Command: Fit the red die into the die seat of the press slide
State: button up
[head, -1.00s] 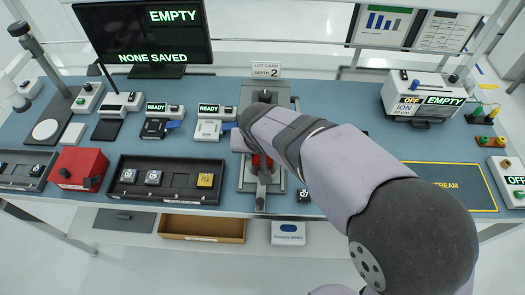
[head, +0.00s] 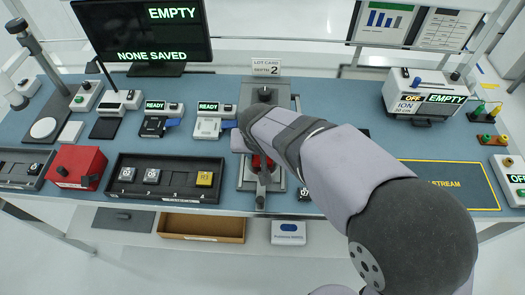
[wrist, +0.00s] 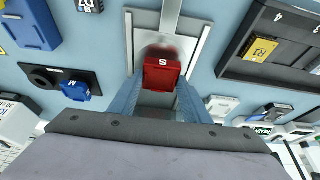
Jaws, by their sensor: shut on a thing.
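The red die (wrist: 162,74), marked S, is held between the two fingers of my gripper (wrist: 161,92) in the wrist view. A little of its red also shows beside my arm in the head view (head: 261,162). The silver press slide (head: 246,178) lies under my gripper. In the wrist view its pale metal plate (wrist: 196,42) frames the die, with a blurred reddish round patch just beyond it. The die hides the seat area, so I cannot tell whether the die touches the slide or is above it.
A dark tray (head: 180,192) with a yellow die (head: 204,179) and grey dies stands left of the slide. A red box (head: 76,167) is further left.

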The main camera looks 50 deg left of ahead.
jog(key=shift+f+b, duration=0.45)
jog(key=shift+f, duration=0.15)
jog(key=o, duration=1.2)
jog(key=shift+r, duration=0.1)
jog(key=b+v, duration=0.2)
jog(key=v, duration=0.5)
